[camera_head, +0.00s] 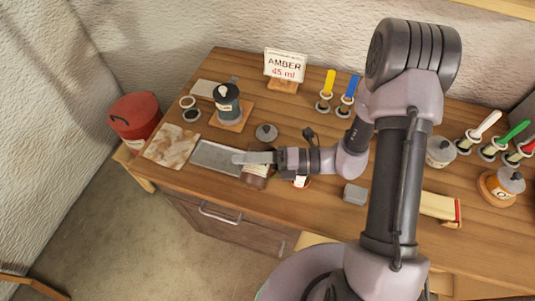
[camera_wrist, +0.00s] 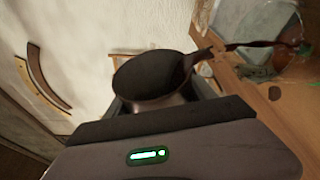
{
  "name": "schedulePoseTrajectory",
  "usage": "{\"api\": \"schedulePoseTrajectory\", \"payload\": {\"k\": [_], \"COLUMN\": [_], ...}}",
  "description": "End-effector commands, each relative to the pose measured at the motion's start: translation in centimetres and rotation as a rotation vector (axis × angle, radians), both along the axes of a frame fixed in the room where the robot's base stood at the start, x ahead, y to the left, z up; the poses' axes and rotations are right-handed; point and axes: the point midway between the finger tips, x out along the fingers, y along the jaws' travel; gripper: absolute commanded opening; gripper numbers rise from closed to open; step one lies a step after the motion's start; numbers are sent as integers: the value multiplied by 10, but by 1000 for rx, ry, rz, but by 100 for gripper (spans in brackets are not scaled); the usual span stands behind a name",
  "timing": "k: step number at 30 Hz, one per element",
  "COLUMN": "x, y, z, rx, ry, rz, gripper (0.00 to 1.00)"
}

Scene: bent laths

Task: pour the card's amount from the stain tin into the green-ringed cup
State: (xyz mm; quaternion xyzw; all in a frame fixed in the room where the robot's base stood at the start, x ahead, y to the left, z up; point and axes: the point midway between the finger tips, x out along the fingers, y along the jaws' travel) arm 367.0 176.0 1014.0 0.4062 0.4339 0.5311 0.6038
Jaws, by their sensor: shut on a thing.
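My gripper (camera_head: 255,158) is shut on the stain tin (camera_head: 256,173), a dark brown tin with a pale label, held tilted near the bench's front edge. In the wrist view the tin (camera_wrist: 150,82) is lidless, with a dark inside and a spout at its right. A thin dark red streak runs from the spout towards a clear cup (camera_wrist: 268,25) with a bit of green on its edge. Its fill level cannot be read. In the head view I cannot make out the green ring. The card (camera_head: 285,66) reads "AMBER 45 ml".
A grey lid (camera_head: 266,132) lies behind my gripper. A dark lidded tin (camera_head: 228,104) stands on a wooden board. A grey tray (camera_head: 215,158) and a stained panel (camera_head: 171,146) lie at left. Brushes and more tins stand at right. A red bin (camera_head: 134,118) is beyond the left edge.

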Motion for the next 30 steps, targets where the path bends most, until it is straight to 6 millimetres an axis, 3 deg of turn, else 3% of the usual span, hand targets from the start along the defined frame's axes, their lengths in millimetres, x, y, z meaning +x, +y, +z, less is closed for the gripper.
{"api": "schedulePoseTrajectory", "payload": {"k": [11, 13, 15, 17, 22, 30], "x": [2, -2, -4, -3, -6, -6], "y": [-1, 1, 2, 1, 2, 2], "z": [-1, -6, -25, -12, -23, -21], "rx": [9, -30, -118, -157, -197, -207], "ry": [25, -83, -325, -431, -545, -574], "rz": [-1, 0, 1, 0, 2, 1], "gripper": [13, 13, 13, 13, 13, 13]}}
